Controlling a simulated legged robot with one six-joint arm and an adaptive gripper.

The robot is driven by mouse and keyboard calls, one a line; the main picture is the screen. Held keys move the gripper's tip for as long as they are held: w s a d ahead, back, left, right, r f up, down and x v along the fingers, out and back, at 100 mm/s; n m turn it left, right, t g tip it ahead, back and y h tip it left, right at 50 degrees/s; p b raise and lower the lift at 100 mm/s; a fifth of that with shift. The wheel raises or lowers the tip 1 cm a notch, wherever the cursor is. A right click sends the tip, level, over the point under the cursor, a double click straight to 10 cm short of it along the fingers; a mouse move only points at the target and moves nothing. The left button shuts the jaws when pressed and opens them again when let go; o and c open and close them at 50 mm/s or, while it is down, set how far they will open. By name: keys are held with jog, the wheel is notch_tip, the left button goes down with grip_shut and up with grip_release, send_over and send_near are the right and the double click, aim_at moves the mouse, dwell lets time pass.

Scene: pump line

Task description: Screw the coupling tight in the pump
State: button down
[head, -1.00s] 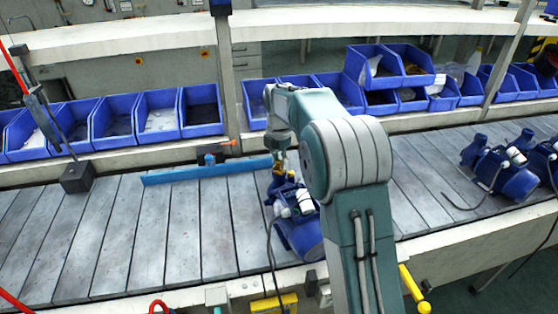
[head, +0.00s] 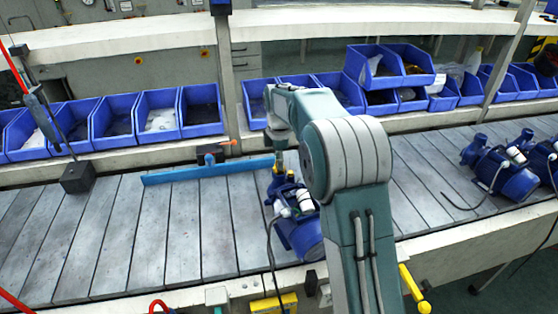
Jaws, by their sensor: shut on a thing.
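A blue pump (head: 303,237) with white parts sits on the slatted line in the middle of the head view, partly hidden behind my arm. My gripper (head: 279,167) points down at the pump's upper left end. A small yellowish piece, seemingly the coupling (head: 278,171), shows at the fingertips, right above the pump's blue port. The gripper is shut on it. The piece is small, and I cannot tell how deep it sits in the port.
A blue bar (head: 208,171) lies across the slats left of the pump. A dark block (head: 77,177) stands farther left. More blue pumps (head: 506,172) sit at the right. Blue bins (head: 160,113) line the shelf behind. The slats at left are clear.

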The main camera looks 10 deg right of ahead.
jog(key=shift+f+m, duration=0.1)
jog(key=shift+m, duration=0.3)
jog(key=m, duration=0.3)
jog(key=shift+m, duration=0.3)
jog(key=c, duration=0.5)
grip_release()
jog(key=shift+c, duration=0.2)
jog(key=shift+n, duration=1.8)
